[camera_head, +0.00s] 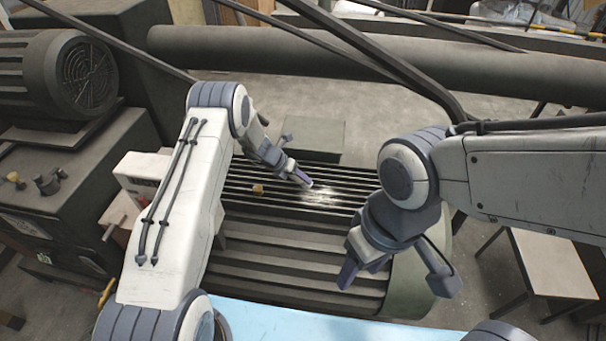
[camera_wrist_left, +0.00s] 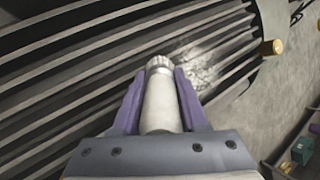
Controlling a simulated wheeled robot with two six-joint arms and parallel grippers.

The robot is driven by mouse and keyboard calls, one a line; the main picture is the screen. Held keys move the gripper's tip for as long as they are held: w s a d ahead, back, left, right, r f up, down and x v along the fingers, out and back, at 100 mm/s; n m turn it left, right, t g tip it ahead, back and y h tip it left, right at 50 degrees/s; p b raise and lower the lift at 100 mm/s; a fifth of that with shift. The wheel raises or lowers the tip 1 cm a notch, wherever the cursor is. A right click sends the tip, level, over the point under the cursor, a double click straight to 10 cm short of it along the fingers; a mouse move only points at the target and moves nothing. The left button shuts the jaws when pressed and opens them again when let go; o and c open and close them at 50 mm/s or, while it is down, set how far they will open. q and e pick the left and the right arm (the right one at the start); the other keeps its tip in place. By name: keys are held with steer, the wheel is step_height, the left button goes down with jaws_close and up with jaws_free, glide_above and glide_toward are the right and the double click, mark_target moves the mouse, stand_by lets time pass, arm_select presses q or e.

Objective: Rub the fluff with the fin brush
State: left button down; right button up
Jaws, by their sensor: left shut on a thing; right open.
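The fluff (camera_head: 322,197) is a whitish, wispy patch on the dark parallel fins of the motor housing (camera_head: 290,250). It also shows in the left wrist view (camera_wrist_left: 207,65), up and right of the brush tip. My left gripper (camera_head: 303,180) is shut on the fin brush (camera_wrist_left: 160,105), a pale cylinder with a ridged light tip pointing away from the wrist. The brush tip is close beside the fluff's edge; I cannot tell if it touches the fins. My right gripper (camera_head: 396,277) is open and empty, above the lower right of the finned housing.
A small yellowish knob (camera_head: 257,189) sits on the fins left of the fluff. A light blue surface (camera_head: 330,322) lies in front. A dark motor (camera_head: 70,75) stands at the left, a thick pipe (camera_head: 290,55) runs behind, and a small table (camera_head: 548,262) is at the right.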

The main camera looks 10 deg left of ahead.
arm_select(q)
steer(key=shift+s+b, duration=0.75)
steer(key=shift+s, duration=1.5)
steer(key=shift+s+f+b, duration=0.15)
steer(key=shift+s+b, duration=0.45)
steer(key=shift+s, duration=0.15)
steer(key=shift+s+f+b, duration=0.1)
steer(key=shift+s+b, duration=0.5)
steer(key=shift+s, duration=0.1)
steer(key=shift+s+r, duration=0.1)
steer(key=shift+s, duration=0.4)
step_height(320, 180, up, 6)
steer(key=p, duration=0.4)
steer(key=shift+p, duration=0.3)
steer(key=shift+r, duration=0.1)
step_height(320, 180, up, 3)
steer(key=shift+f+p, duration=0.1)
steer(key=shift+p, duration=1.15)
